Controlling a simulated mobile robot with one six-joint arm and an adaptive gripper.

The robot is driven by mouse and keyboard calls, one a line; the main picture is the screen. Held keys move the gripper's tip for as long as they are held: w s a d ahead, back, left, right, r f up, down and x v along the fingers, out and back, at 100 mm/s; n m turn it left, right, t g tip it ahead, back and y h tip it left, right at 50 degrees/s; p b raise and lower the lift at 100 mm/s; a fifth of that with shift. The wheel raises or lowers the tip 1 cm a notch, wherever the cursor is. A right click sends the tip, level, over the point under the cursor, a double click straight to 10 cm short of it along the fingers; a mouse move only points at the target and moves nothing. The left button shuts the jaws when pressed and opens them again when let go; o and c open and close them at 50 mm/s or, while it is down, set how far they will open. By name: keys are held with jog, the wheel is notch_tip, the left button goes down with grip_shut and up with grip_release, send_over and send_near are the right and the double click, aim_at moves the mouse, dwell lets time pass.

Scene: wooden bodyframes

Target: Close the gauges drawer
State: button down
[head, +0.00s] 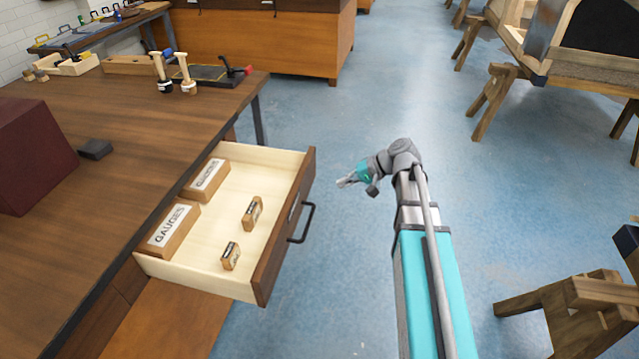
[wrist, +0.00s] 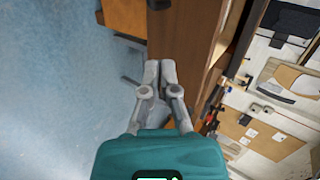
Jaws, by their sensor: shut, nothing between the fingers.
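The gauges drawer (head: 287,232) stands pulled out from the wooden workbench in the head view. It has a dark wood front, pale inside and a black bar handle (head: 303,222). Inside lie a block labelled GAUGES (head: 172,232), a second labelled block (head: 207,179) and two small labelled blocks (head: 252,212) (head: 230,256). My gripper (head: 346,183) is shut and empty, to the right of the drawer front and apart from it, pointing toward it. In the wrist view my gripper's fingertips (wrist: 160,68) are together before a brown wooden surface (wrist: 182,35).
The workbench top (head: 110,200) holds a dark red box (head: 32,155), a small dark block (head: 95,149) and tools at its far end. A wooden cabinet (head: 255,42) stands behind. A wooden trestle (head: 575,315) is at lower right. Blue floor lies open around my arm.

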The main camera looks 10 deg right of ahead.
aim_at(314, 169)
jog(key=w+d+f+m+t+y+b, duration=0.1)
jog(key=w+d+f+t+y+b, duration=0.3)
jog(key=b, duration=1.1)
jog(key=w+d+f+y, duration=0.2)
jog(key=w+d, duration=0.2)
jog(key=shift+w+f+m+b, duration=0.15)
jog(key=shift+w+m+b, duration=0.15)
jog(key=shift+w+b, duration=0.1)
jog(key=x, duration=1.3)
jog(key=shift+a, duration=0.3)
jog(key=shift+w+a, duration=0.1)
jog(key=shift+a, duration=0.05)
